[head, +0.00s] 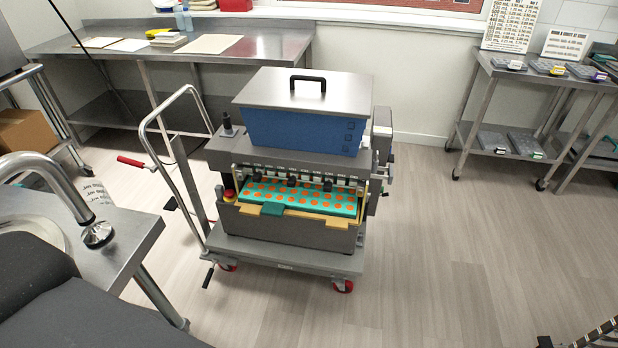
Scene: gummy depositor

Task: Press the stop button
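The depositor machine (293,170) stands on a wheeled cart in the middle of the head view. A red stop button (229,195) on a yellow base sits at its front left corner, beside the left end of the teal tray (325,199) with orange pieces. Nothing covers the button. My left gripper is not in view. At the bottom right edge, a dark ridged part (599,332) that looks like a piece of my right gripper is cut off by the frame. It is far from the machine, and I cannot tell whether it is open.
The cart (285,256) has a tall handle (165,150) on its left. A steel sink counter (128,240) stands at the near left. A steel table (270,42) is behind, and a rack (540,75) is at the right. The floor right of the cart is clear.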

